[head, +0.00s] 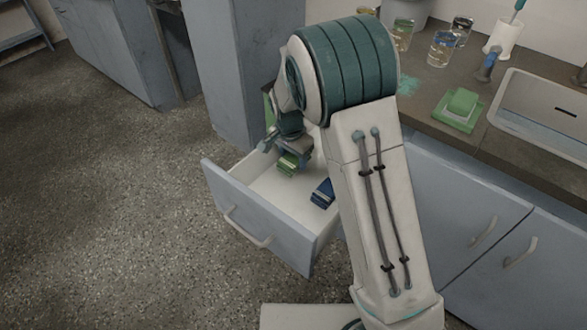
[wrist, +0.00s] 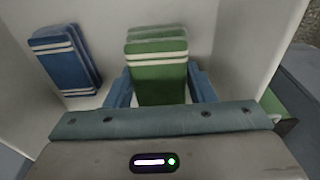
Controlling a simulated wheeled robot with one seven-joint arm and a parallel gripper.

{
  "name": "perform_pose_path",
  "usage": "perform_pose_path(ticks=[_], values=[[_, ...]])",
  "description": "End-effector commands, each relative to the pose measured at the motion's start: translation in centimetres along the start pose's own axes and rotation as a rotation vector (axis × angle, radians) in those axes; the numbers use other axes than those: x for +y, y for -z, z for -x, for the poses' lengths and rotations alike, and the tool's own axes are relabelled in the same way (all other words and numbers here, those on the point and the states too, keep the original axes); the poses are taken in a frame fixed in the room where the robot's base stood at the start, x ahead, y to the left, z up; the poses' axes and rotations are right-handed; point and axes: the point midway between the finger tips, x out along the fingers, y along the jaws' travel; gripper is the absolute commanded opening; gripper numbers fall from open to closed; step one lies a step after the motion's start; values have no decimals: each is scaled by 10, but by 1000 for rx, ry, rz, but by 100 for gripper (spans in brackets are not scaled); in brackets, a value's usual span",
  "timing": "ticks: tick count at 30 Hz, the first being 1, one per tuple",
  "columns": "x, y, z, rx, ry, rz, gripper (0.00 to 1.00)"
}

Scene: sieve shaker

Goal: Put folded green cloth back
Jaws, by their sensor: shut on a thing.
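A folded green cloth with white stripes (head: 288,165) is at my gripper, inside the open drawer (head: 238,192). In the wrist view the green cloth (wrist: 158,84) sits between the two fingers, and my gripper (wrist: 160,88) is shut on it. A second green striped edge shows just behind it; I cannot tell if that is another cloth. My gripper (head: 289,156) points down into the drawer in the head view. Whether the held cloth touches the drawer floor is unclear.
Blue striped cloths (wrist: 64,62) lie in the drawer left of the green one in the wrist view; blue also shows in the head view (head: 322,193). The counter holds a green block on a green tray (head: 453,121), glass beakers (head: 441,50) and a sink (head: 545,112).

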Motion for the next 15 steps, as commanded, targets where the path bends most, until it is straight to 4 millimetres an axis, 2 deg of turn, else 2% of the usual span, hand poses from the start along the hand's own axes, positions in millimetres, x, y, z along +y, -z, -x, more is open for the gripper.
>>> perform_pose_path(ticks=[3, 6, 15], values=[[1, -3, -24, -2, -3, 1, 28], [1, -5, -38, -1, -2, 1, 28], [1, -5, -40, -1, -1, 1, 28]])
